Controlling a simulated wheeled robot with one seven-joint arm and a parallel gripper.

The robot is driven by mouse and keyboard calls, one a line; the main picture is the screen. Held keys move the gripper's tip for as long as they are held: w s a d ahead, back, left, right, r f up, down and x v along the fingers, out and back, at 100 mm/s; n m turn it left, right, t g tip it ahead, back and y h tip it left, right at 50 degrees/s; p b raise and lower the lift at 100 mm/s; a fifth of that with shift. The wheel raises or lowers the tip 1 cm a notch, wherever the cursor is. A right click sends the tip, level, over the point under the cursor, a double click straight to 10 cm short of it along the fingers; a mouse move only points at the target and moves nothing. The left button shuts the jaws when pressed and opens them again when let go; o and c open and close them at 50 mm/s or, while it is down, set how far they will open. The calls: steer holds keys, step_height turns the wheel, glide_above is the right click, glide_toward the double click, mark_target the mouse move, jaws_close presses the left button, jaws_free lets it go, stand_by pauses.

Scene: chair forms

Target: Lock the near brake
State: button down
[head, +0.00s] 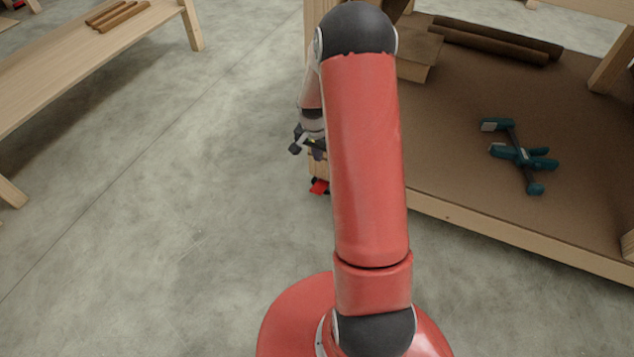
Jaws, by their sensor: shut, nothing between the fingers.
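A small red tab (319,187), which looks like the near brake, shows low by the floor beneath the near leg (318,165) of the wooden workbench (480,222). A dark part, perhaps a caster wheel, sits beside it and is mostly hidden behind my red arm. Whether the tab is up or down is too small to tell. My gripper (296,147) is small and dark in this view, above and slightly left of the red tab, and apart from it in the picture. It is shut and holds nothing. My arm hides part of the gripper and leg.
A wooden bench (70,65) with several brown sticks (118,14) stands at the left. The concrete floor (170,200) between them is clear.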

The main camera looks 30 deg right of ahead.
steer(key=b, duration=0.2)
glide_above(318, 189)
steer(key=f, duration=1)
steer(key=shift+w+d+f, duration=0.15)
steer(key=shift+w+d, duration=0.2)
steer(key=shift+s+a+f, duration=0.15)
steer(key=shift+a+f, duration=0.05)
steer(key=shift+f, duration=0.35)
steer(key=shift+s+a+f, duration=0.15)
steer(key=shift+a+f, duration=0.05)
steer(key=shift+f, duration=0.35)
steer(key=shift+s+a+f, duration=0.15)
steer(key=shift+a+f, duration=0.05)
steer(key=shift+f, duration=0.35)
